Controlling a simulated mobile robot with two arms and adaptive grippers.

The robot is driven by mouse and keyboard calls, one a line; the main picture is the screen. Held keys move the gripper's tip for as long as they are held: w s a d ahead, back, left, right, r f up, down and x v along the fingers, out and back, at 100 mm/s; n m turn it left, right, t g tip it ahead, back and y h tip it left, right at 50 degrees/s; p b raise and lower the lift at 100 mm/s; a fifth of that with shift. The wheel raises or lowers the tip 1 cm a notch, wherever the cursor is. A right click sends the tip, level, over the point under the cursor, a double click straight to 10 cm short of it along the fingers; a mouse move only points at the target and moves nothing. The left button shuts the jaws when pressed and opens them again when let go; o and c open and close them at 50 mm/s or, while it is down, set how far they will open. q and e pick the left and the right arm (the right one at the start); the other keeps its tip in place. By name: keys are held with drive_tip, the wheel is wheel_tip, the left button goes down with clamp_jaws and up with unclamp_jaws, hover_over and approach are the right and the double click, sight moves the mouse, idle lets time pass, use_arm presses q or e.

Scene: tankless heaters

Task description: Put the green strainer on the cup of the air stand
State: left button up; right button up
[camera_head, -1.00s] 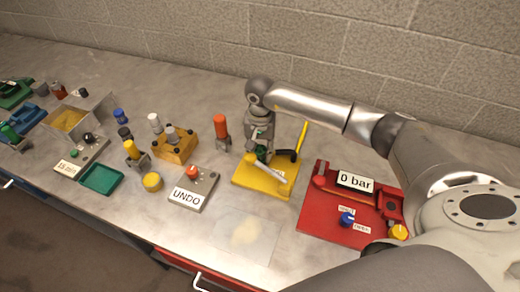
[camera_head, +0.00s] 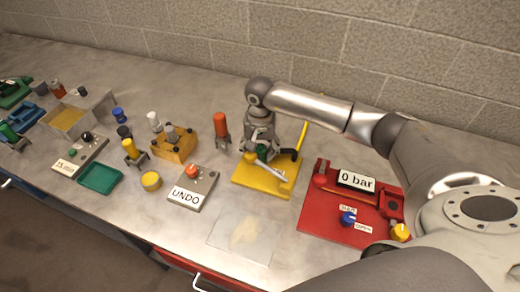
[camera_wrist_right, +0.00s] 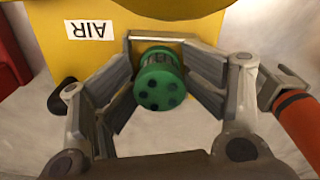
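The green strainer (camera_wrist_right: 160,90) is between the two fingers of my right gripper (camera_wrist_right: 160,65) in the right wrist view. Its holed end faces the camera, and the fingers close in against both sides. A small green part of it shows below my right gripper (camera_head: 260,140) in the head view. The air stand's yellow base (camera_head: 252,180) lies under my right gripper; its AIR label (camera_wrist_right: 89,29) shows in the right wrist view. The stand's cup cannot be made out clearly, nor whether the strainer touches it. My left gripper is out of view.
An orange-red cylinder (camera_head: 221,127) stands close to the left of my right gripper. The red 0 bar unit (camera_head: 320,215) lies to the right. The UNDO box (camera_head: 205,190) and a wooden block (camera_head: 180,152) are at left.

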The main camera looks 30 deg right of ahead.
sight(260, 148)
drive_tip(key=shift+s+a+f, duration=0.1)
drive_tip(key=shift+s+f, duration=0.1)
drive_tip(key=shift+s, duration=0.05)
drive_tip(key=shift+r+p, duration=0.45)
drive_tip(key=shift+p, duration=0.15)
drive_tip(key=shift+w+r+p, duration=0.1)
drive_tip(key=shift+r+p, duration=0.3)
drive_tip(key=shift+p, duration=0.05)
drive_tip(key=shift+w+r+b, duration=0.15)
drive_tip(key=shift+r+b, duration=0.4)
drive_tip(key=shift+b, duration=0.25)
wheel_tip(260, 148, up, 11)
drive_tip(key=b, duration=0.3)
drive_tip(key=shift+f, duration=0.15)
